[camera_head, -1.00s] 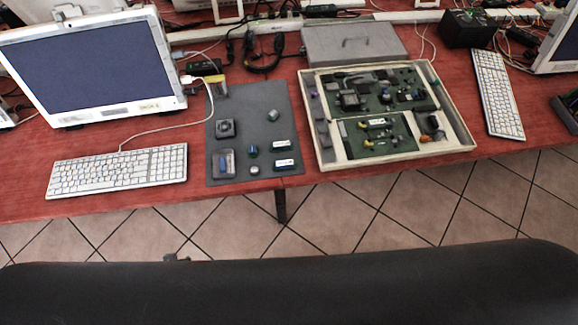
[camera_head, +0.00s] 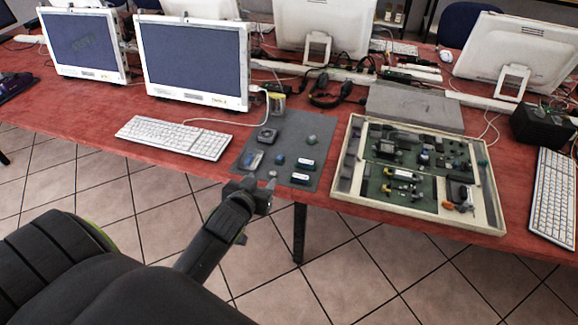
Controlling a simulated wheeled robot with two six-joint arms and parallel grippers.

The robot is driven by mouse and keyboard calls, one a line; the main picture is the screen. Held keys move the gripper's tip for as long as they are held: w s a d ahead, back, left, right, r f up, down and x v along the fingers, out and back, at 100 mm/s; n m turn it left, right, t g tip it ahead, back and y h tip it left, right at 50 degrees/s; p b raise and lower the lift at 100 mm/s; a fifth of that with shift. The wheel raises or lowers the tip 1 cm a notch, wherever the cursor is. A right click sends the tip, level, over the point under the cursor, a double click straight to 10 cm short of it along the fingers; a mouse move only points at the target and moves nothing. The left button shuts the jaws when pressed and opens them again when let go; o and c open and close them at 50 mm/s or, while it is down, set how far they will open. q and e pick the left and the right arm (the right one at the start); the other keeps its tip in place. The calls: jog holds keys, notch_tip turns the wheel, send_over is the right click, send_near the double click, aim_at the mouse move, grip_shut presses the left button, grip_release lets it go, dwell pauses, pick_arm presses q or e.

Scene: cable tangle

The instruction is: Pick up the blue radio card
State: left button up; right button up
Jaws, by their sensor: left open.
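On the dark grey mat (camera_head: 288,127) lie two small blue pieces with white labels, an upper one (camera_head: 306,165) and a lower one (camera_head: 300,178), near the mat's right edge. A flat piece with a blue part (camera_head: 253,160) lies at the mat's front left. I cannot tell which of these is the blue radio card. My left gripper (camera_head: 264,196) is at the table's front edge, just in front of the mat and below these pieces in the picture. It is open and appears empty. My right gripper is not in view.
A small dark box-like part (camera_head: 267,135), a dark blue knob (camera_head: 280,159) and a grey part (camera_head: 311,140) also lie on the mat. A white keyboard (camera_head: 175,137) is to the left. A shallow tray (camera_head: 343,165) of circuit boards is to the right.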

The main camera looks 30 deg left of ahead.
pick_arm(q)
send_near(278, 159)
jog(key=x, duration=0.3)
jog(key=shift+w+d+r, duration=0.15)
jog(key=shift+w, duration=0.35)
jog(key=shift+f+x, duration=0.25)
jog(key=shift+x, duration=2.3)
jog(key=shift+s, duration=0.2)
jog(key=shift+c, duration=0.2)
jog(key=c, duration=0.8)
